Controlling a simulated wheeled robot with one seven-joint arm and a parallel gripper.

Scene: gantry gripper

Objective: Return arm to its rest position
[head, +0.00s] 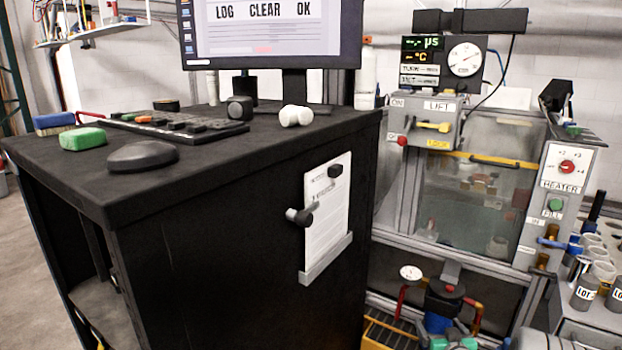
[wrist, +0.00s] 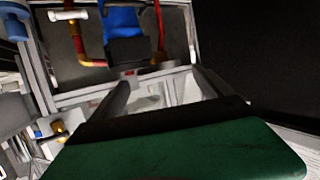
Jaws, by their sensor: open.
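My gripper (wrist: 162,82) shows in the wrist view as two grey bars that look like its fingers, spread apart with nothing held between them. A large green part with a black edge fills the bottom of that view and looks like my gripper's own body. Past the fingers are a blue part (wrist: 122,20) and red and brass pipes (wrist: 84,45). In the head view I cannot clearly make out my arm. Small green and grey shapes at the bottom edge, right of centre, may be part of it.
A black cabinet (head: 240,220) fills the left and middle, with a monitor (head: 270,40), keyboard and green block (head: 83,138) on top. At the right stand a clear tank (head: 455,205), a heater panel (head: 562,180) and several labelled cups (head: 586,290). Pipes and a gauge (head: 411,272) sit below the tank.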

